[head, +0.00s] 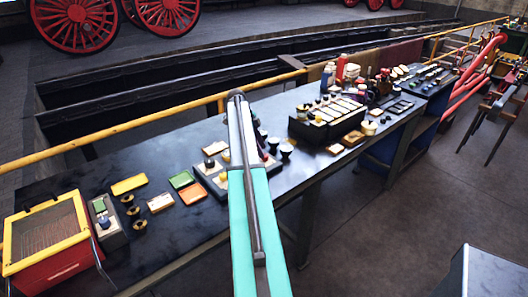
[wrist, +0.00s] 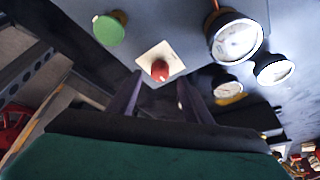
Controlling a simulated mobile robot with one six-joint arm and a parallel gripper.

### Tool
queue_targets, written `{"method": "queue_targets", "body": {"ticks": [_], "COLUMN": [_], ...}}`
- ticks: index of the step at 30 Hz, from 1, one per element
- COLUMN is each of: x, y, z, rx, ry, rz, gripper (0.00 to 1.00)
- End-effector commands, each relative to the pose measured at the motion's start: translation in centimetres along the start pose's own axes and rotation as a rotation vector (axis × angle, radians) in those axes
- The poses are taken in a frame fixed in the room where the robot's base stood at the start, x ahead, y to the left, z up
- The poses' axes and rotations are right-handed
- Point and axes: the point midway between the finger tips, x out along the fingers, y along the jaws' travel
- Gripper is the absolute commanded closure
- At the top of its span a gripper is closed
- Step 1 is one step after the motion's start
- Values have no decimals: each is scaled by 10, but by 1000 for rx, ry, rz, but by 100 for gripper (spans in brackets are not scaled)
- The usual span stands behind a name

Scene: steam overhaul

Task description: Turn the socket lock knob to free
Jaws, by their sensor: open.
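In the wrist view a small red knob (wrist: 160,70) stands on a pale square plate (wrist: 170,57) on a dark panel. It may be the socket lock knob; I cannot read its label. My gripper (wrist: 159,90) is open, with its two dark fingers pointing toward the knob, one to each side of it in the picture. I cannot tell whether they touch it. In the head view my teal and grey arm crosses the bench, and my gripper is hidden behind it. The panel (head: 207,178) shows partly beside the arm.
Near the knob are a green round cap (wrist: 108,29) and several round gauges, one large (wrist: 236,38). On the bench (head: 160,243) are a yellow-rimmed red box (head: 62,262), coloured plates and a dark rack (head: 325,128). A yellow rail (head: 120,125) runs behind.

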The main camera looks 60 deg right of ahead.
Motion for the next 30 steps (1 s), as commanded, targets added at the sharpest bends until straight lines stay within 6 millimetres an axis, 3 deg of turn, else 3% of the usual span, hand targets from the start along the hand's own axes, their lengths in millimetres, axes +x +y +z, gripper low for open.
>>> {"method": "queue_targets", "body": {"ticks": [9,22,30], "x": [29,35,35], "y": [0,0,0], "z": [-1,-1,-1], "rx": [1,2,2], "ry": [0,0,0], "rz": [2,1,1], "gripper": [55,55,96]}}
